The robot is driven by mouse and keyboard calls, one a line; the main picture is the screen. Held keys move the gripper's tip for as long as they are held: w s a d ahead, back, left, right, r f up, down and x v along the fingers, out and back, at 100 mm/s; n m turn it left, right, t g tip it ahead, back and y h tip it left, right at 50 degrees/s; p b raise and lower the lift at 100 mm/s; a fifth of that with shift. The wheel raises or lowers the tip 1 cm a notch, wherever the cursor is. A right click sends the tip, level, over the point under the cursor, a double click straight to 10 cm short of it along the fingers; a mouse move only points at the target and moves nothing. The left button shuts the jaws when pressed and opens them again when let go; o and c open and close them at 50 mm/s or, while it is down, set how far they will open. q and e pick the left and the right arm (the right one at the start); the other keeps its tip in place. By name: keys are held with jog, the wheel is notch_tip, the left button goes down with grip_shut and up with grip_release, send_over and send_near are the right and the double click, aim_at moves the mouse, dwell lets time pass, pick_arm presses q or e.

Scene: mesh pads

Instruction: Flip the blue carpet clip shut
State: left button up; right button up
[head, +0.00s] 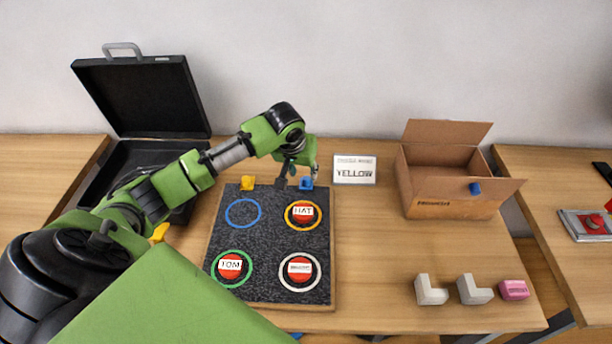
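The blue clip (306,183) sits at the back edge of the dark grey carpet board (270,262), right of its middle. It is small, and I cannot tell how far its flap stands open. My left gripper (287,177) points down at the back edge of the board, just left of the blue clip. Its dark fingers are small and partly hidden by the green wrist, so their opening and any contact are unclear. A yellow clip (248,183) sits further left on the same edge. My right gripper is out of view.
Red buttons lie in coloured rings on the carpet; the blue ring (243,213) is empty. A sign reading YELLOW (354,170) stands behind right. An open cardboard box (450,206), pale L-shaped blocks (430,290) and a pink block (514,290) are right. An open black case (140,97) stands left.

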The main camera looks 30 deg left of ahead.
aim_at(306, 179)
pick_arm(q)
jog(key=x, duration=0.5)
jog(key=shift+w+f, duration=0.15)
jog(key=shift+f, duration=0.15)
jog(key=shift+c, duration=0.3)
grip_shut()
jog(key=shift+p, duration=0.3)
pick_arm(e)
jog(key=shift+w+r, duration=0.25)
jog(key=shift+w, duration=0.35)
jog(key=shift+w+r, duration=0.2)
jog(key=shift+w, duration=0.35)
